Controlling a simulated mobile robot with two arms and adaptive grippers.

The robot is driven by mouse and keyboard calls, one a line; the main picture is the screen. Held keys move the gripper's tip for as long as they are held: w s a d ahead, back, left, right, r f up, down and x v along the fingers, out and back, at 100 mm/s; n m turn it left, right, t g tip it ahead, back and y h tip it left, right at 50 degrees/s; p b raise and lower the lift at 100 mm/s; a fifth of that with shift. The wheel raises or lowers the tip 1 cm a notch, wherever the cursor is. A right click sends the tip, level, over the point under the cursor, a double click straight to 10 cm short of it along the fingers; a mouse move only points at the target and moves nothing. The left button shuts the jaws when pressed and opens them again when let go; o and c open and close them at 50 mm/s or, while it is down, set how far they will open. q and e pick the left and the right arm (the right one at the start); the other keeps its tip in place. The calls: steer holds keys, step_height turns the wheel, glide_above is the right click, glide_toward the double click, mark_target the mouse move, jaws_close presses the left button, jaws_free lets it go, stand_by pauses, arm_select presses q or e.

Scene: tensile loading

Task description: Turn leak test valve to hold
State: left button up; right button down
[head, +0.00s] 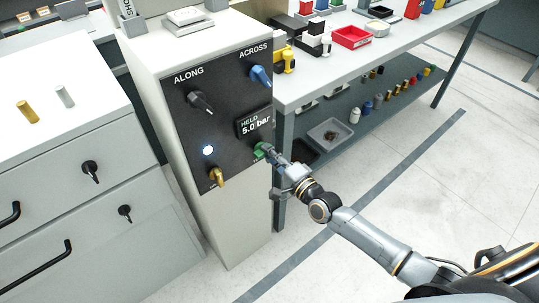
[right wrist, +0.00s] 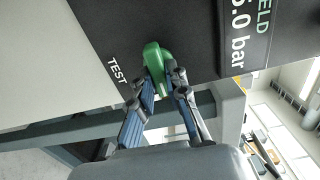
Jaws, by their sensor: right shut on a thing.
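The leak test valve is a green knob (head: 261,150) low on the right of the dark panel (head: 222,110), below the display (head: 254,124) that reads "HELD 5.0 bar". My right gripper (head: 272,156) reaches in from the right at the knob. In the right wrist view the green knob (right wrist: 154,60) sits between the blue-grey fingers of my right gripper (right wrist: 160,82), which are shut on it. The word TEST shows beside it; the rest of the label is hidden. My left gripper is not in view.
A black ALONG knob (head: 200,101), a blue ACROSS knob (head: 261,76), a lit white lamp (head: 208,150) and a yellow knob (head: 217,177) share the panel. A workbench (head: 400,45) with bins stands right. A cabinet (head: 60,120) stands left. Open floor (head: 440,150) lies right.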

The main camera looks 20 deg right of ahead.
stand_by(0.5)
steer(key=c, duration=1.3)
jaws_free()
steer(key=shift+s, duration=0.1)
steer(key=v, duration=1.2)
